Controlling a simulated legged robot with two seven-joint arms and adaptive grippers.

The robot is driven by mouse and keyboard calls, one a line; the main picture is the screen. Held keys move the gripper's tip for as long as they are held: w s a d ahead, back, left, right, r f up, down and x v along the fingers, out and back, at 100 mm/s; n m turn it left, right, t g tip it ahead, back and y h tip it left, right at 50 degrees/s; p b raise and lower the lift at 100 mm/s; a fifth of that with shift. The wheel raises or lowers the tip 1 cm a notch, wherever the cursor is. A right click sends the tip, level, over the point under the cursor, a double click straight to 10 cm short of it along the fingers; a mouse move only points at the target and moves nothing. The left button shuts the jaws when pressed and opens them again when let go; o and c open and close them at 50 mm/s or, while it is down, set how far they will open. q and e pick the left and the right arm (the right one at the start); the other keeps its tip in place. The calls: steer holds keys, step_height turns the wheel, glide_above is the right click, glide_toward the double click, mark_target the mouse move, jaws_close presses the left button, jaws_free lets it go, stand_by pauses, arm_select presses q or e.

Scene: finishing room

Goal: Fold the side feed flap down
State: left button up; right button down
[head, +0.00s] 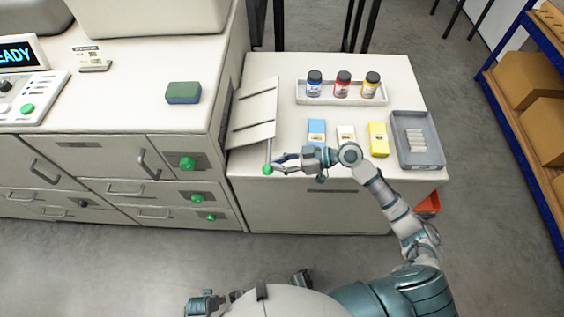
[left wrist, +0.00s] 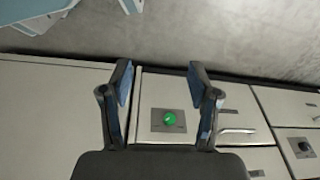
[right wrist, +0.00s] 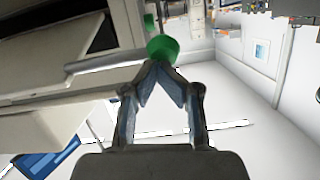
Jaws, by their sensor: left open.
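The side feed flap (head: 252,112) is a pale panel at the right side of the large machine, tilted over the side table. A thin lever with a green knob (head: 267,170) hangs at its near end. My right gripper (head: 277,163) is at the knob. In the right wrist view its fingertips (right wrist: 161,68) come together right at the green knob (right wrist: 162,47); I cannot tell whether they hold any of it. My left gripper (left wrist: 160,70) is open and empty, above the machine's front, where a green knob (left wrist: 169,119) shows on a drawer panel.
The side table (head: 280,200) holds a tray (head: 310,97) of three bottles, blue, white and yellow packs (head: 378,140), and a grey tray (head: 418,155). A green-blue block (head: 183,93) lies on the machine. Blue shelving (head: 525,145) with boxes stands at right.

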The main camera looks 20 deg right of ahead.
arm_select(q)
steer(key=shift+w+d+r+b, duration=0.1)
steer(key=shift+w+r+b, duration=0.15)
steer(key=shift+r, duration=0.55)
steer(key=shift+w+a+r+b, duration=0.1)
steer(key=shift+w+r+b, duration=0.15)
steer(key=shift+r, duration=0.6)
steer(key=shift+w+d+r+b, duration=0.1)
steer(key=shift+w+r+b, duration=0.15)
steer(key=shift+r, duration=0.55)
steer(key=shift+d+r, duration=0.15)
steer(key=shift+d, duration=0.15)
